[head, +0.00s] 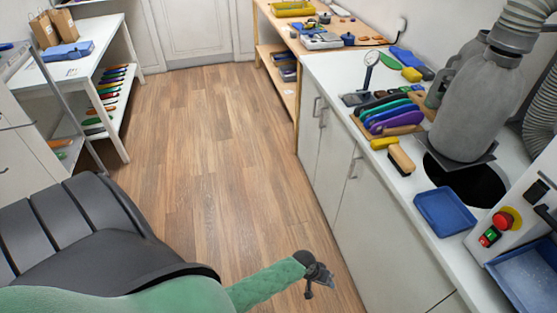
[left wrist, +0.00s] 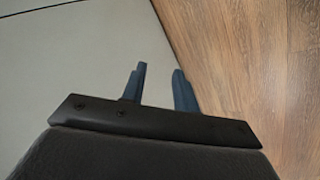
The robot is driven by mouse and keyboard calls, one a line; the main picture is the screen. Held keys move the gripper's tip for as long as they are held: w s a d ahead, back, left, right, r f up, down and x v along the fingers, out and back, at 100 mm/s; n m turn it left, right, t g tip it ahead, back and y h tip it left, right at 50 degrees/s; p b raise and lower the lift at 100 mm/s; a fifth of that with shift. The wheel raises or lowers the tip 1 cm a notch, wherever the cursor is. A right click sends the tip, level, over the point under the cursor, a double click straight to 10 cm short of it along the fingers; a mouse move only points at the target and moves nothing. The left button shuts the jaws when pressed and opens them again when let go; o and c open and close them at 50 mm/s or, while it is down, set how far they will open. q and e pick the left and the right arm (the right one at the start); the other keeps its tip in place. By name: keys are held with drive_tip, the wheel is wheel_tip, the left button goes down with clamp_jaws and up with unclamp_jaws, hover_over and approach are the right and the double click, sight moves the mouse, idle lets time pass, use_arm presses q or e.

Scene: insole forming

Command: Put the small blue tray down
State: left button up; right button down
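A small blue tray (head: 444,211) lies flat and empty on the white counter at the right, in front of a black round opening. My left gripper (head: 320,280) is at the bottom middle of the head view, over the floor in front of the cabinets, away from the tray. In the left wrist view its two blue-grey fingers (left wrist: 160,82) stand apart with nothing between them. The tray does not show in the left wrist view. My right gripper is not in view.
A larger blue tray (head: 528,277) sits at the lower right by a panel with red and green buttons (head: 497,227). A grey machine (head: 464,105) stands behind the small tray. A brush (head: 402,159) and coloured insoles (head: 390,115) lie farther back. The wooden floor (head: 215,150) is clear.

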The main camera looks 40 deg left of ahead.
use_arm(q)
drive_tip(key=s+a+f+m+y, duration=0.1)
drive_tip(key=s+f, duration=0.4)
drive_tip(key=s, duration=0.3)
drive_tip(key=s+a+f+m+g+y, duration=0.1)
drive_tip(key=s+f+m+y, duration=0.1)
drive_tip(key=s+f, duration=0.3)
drive_tip(key=s+a+f+m+y, duration=0.1)
drive_tip(key=s+f, duration=0.4)
drive_tip(key=s, duration=0.6)
drive_tip(key=shift+s+f+g+y, duration=0.15)
drive_tip(key=shift+s+g+y, duration=0.15)
drive_tip(key=shift+s, duration=0.1)
